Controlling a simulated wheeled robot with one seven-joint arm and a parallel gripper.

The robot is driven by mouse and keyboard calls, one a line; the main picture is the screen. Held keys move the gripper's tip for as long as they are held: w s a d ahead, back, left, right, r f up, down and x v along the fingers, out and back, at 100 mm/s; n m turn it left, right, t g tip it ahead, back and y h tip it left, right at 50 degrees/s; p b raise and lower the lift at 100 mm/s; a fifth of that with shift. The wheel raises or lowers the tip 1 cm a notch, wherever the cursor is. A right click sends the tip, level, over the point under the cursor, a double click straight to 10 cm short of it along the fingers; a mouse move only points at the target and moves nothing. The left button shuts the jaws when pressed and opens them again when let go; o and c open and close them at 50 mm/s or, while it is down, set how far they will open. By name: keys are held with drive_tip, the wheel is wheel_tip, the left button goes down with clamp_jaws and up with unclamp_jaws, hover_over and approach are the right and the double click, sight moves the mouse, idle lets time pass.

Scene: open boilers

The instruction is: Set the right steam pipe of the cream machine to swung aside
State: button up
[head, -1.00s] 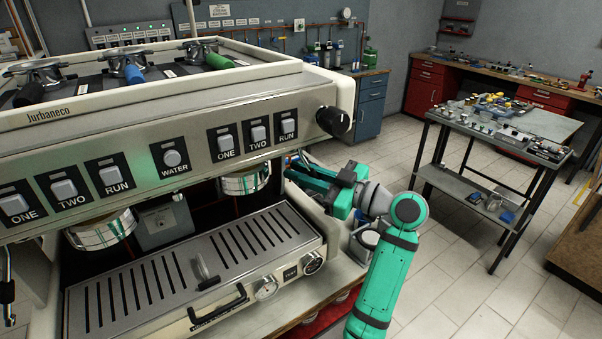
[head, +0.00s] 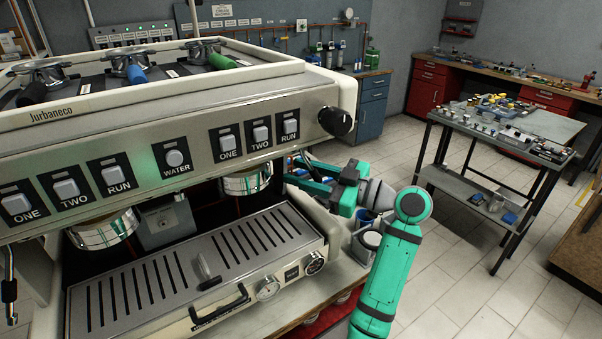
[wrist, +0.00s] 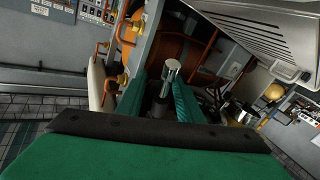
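The cream machine (head: 150,108) fills the left of the head view, with a black knob (head: 336,121) at its front right corner. My gripper (head: 305,173) is at the machine's right side, below and behind that knob. Its two green fingers are apart in the wrist view (wrist: 158,95). A bright metal rod with a round end (wrist: 173,68) shows between or just beyond the fingertips; it looks like the right steam pipe. I cannot tell whether a finger touches it. In the head view the right pipe is not clearly seen, hidden around the gripper.
The drip tray (head: 175,262) and its front handle (head: 222,306) lie left of my arm. A left pipe (head: 9,285) hangs at the left edge. Small containers (head: 366,240) stand below my gripper. A work table (head: 500,135) stands right, with open floor between.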

sight(321, 179)
drive_tip(key=v, duration=1.1)
